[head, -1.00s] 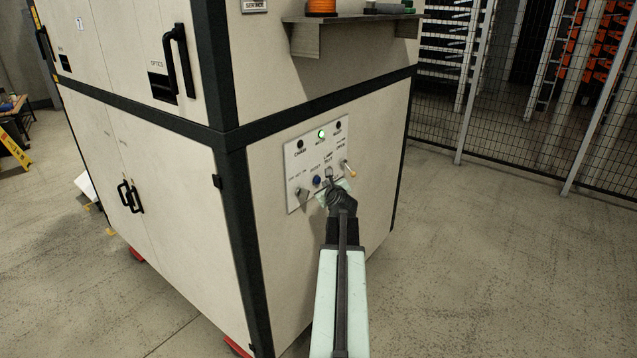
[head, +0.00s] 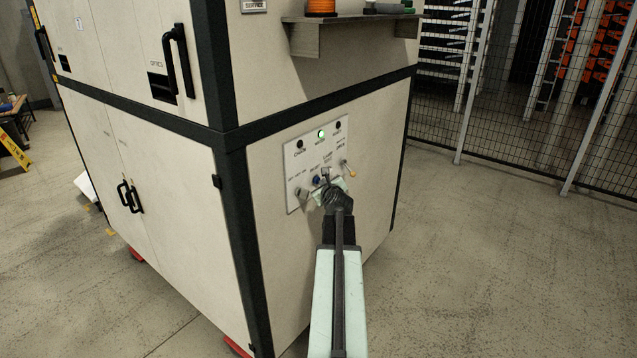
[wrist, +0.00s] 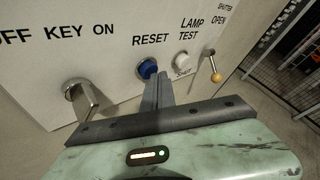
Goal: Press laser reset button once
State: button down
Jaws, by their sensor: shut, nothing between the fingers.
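The blue round button under the word RESET (wrist: 147,69) sits on the white control panel (wrist: 110,60) in the wrist view. In the head view the blue button (head: 316,180) shows just left of my gripper's tip. My gripper (wrist: 163,78) is shut and empty. In the wrist view its fingertips lie just right of and below the blue button, between it and the white lamp test button (wrist: 183,62). I cannot tell whether the tips touch the panel. In the head view my gripper (head: 327,177) partly covers the panel's lower row.
A metal key switch (wrist: 82,100) is left of the blue button. A yellow-tipped shutter lever (wrist: 215,68) is to the right. A green lamp (head: 321,134) is lit on the panel. A shelf (head: 350,30) juts out above. Floor to the right is clear before the mesh fence (head: 500,110).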

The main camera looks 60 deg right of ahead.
jog(key=shift+w, duration=0.25)
jog(key=shift+s, duration=0.1)
dwell(0.3)
jog(key=shift+s, duration=0.8)
jog(key=s, duration=0.5)
jog(key=shift+a, duration=0.1)
jog(key=shift+a, duration=0.1)
dwell(0.6)
